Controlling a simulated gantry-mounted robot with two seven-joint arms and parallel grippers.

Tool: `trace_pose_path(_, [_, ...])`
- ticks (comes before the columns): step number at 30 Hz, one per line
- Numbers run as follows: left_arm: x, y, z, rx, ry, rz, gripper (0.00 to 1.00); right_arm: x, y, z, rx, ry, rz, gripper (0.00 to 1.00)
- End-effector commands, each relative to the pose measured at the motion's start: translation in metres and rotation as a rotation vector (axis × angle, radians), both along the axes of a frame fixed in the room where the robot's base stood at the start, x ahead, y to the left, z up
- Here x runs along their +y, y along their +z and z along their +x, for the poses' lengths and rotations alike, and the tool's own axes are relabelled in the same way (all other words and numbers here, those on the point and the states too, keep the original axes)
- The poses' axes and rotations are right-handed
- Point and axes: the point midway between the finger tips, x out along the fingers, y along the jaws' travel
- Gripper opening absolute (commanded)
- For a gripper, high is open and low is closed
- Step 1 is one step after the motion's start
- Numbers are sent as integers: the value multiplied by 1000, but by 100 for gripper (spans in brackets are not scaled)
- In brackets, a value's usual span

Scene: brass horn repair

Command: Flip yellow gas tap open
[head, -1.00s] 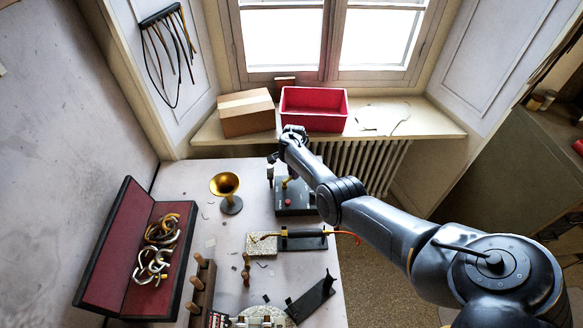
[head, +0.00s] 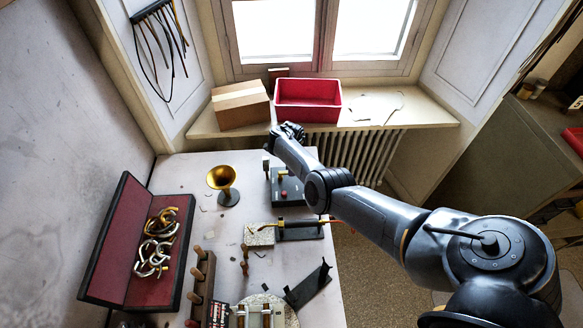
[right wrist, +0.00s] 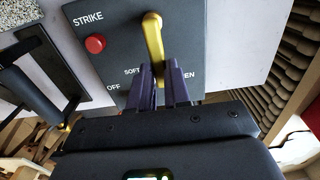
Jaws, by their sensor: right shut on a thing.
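The yellow gas tap (right wrist: 152,38) is a lever on a dark grey panel (right wrist: 112,45), seen close in the right wrist view. The panel has printed words: STRIKE, OFF, SOFT and one partly covered word ending in "EN". The lever runs down from its round pivot end to between the SOFT and "EN" labels. My right gripper (right wrist: 159,76) is shut on the lever's lower part, with a purple finger on each side. In the head view the panel (head: 288,190) stands at the table's far right, and my right arm hides most of the tap. My left gripper is not in view.
A red button (right wrist: 95,44) sits left of the tap on the panel. A brass bell (head: 222,178) stands left of the panel. A torch on a stand (head: 300,228) lies in front. A red case of brass tubes (head: 110,260) is at left. The red bin (head: 308,92) sits behind.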

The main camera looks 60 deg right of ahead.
Motion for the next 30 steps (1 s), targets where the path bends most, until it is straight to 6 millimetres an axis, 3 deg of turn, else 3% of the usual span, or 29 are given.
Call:
trace_pose_path(12, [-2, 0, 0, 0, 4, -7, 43, 1, 0, 0, 0, -11, 1, 0])
trace_pose_path(13, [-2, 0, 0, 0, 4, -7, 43, 1, 0, 0, 0, -11, 1, 20])
trace_pose_path(18, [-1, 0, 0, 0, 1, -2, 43, 0, 0, 0, 0, -10, 1, 43])
trace_pose_path(30, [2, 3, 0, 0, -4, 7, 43, 0, 8, 0, -1, -8, -2, 43])
